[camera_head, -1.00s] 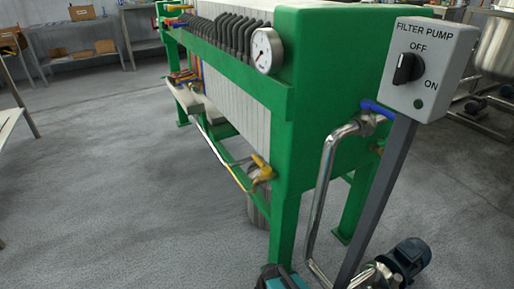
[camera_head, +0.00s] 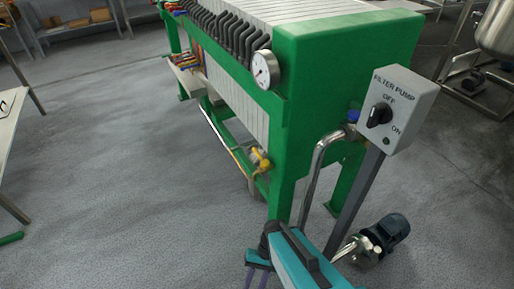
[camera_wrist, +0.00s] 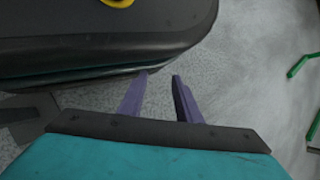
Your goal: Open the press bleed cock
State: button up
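The green filter press (camera_head: 345,50) stands ahead with a white plate pack and a round pressure gauge (camera_head: 265,69). A small cock with a yellow handle (camera_head: 261,160) sits low at its near end, with the handle slanting. A blue-handled valve (camera_head: 353,116) sits on the steel pipe at the right end. No label shows which is the bleed cock.
A grey FILTER PUMP switch box (camera_head: 398,108) stands on a post, its knob appearing turned to OFF. The steel pipe (camera_head: 317,175) and a pump with a dark motor (camera_head: 390,230) are at right. A table (camera_head: 8,135) is at left. The floor between is clear.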

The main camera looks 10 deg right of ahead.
jog(key=s+d+r+n+h+p, duration=0.1)
jog(key=d+r+p, duration=0.3)
jog(key=r+p, duration=1.1)
jog(key=s+d+r+n+h+p, duration=0.1)
jog(key=d+r+h+p, duration=0.3)
jog(key=r+p, duration=1.2)
jog(key=shift+s+d+r+n+p, duration=0.2)
jog(key=shift+d+n+p, duration=0.35)
jog(key=shift+p, duration=1.6)
